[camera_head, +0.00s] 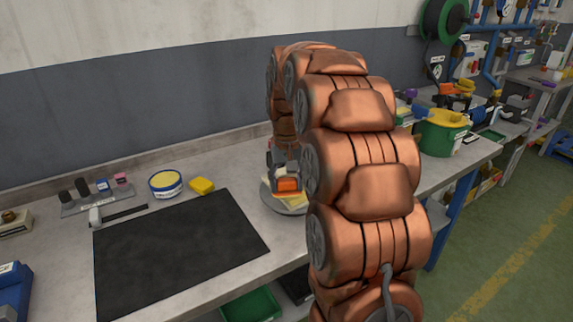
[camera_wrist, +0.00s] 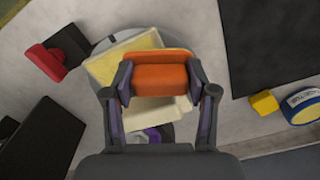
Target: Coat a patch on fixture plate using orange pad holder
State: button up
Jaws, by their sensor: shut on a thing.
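My gripper (camera_wrist: 160,95) is shut on the orange pad holder (camera_wrist: 161,79), with one finger at each end of it. In the wrist view the holder is over a pale yellow plate (camera_wrist: 112,66), likely the fixture plate, on a round grey turntable (camera_wrist: 103,47). I cannot tell whether the holder touches the plate. In the head view the orange holder (camera_head: 288,185) shows at the turntable (camera_head: 285,207), beside the pale plate (camera_head: 298,202). My arm hides much of the turntable's right side there.
A black mat (camera_head: 175,250) lies left of the turntable. In the wrist view a red-and-black object (camera_wrist: 55,55) is close to the turntable's edge. A green pot (camera_head: 442,132) stands right of my arm.

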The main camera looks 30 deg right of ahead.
jog(key=shift+r+p, duration=0.65)
jog(key=shift+r, duration=2)
